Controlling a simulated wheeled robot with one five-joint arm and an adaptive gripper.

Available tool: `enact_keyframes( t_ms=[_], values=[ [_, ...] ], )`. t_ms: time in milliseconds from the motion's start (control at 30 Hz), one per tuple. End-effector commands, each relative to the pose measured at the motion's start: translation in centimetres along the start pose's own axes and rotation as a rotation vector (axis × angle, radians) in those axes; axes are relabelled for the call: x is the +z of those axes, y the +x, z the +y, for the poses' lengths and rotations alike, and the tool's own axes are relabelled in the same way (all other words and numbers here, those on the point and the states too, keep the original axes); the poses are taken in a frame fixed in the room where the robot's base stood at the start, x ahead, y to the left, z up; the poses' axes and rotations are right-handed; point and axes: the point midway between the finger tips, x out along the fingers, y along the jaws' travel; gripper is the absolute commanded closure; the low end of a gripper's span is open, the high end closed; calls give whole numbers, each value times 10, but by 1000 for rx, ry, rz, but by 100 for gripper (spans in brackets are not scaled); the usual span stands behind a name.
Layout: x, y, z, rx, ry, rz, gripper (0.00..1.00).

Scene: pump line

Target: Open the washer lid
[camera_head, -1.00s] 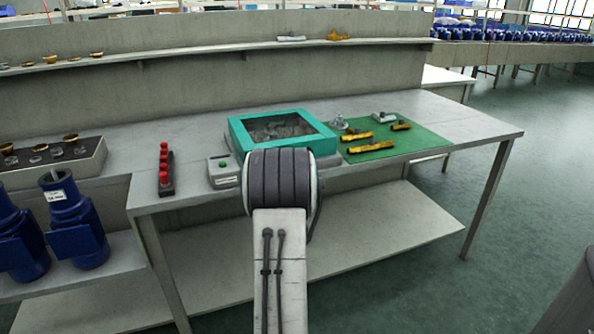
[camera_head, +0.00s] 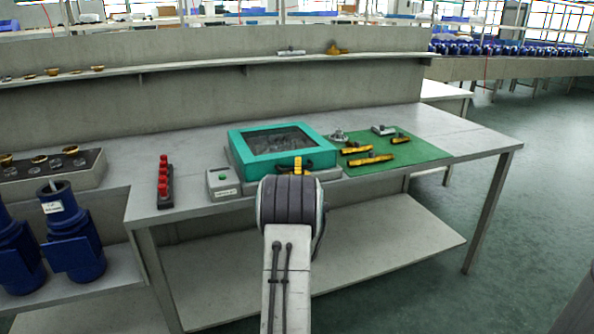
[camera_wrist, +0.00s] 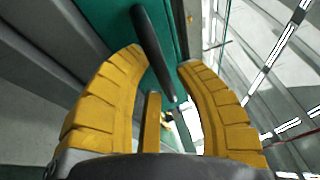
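The washer (camera_head: 235,172) stands on the bench, a grey base under a lid (camera_head: 243,150) with a teal frame and dark window. The lid looks shut. My gripper (camera_head: 298,163) shows only as a bit of yellow at the lid's front edge, with my arm hiding the rest. In the wrist view, the yellow fingers of my gripper (camera_wrist: 163,60) are open. A dark bar handle (camera_wrist: 152,45) on the teal lid (camera_wrist: 100,18) runs between the fingertips. I see a gap on each side, and I cannot tell if either finger touches it.
A grey button box (camera_head: 222,184) stands left of the washer, and a rack of red-topped pieces (camera_head: 163,182) stands further left. A green mat (camera_head: 425,152) with yellow tools lies to the right. Blue pumps (camera_head: 75,235) stand at the lower left.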

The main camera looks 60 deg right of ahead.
Motion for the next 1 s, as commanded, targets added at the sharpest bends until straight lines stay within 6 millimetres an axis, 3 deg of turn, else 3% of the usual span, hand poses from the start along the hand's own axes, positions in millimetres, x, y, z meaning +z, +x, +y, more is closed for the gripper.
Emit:
enact_keyframes(
  t_ms=[467,833,1000],
  values=[
    [0,5,0,1,0,0,66],
    [0,5,0,1,0,0,99],
    [0,5,0,0,-1,0,100]
  ],
)
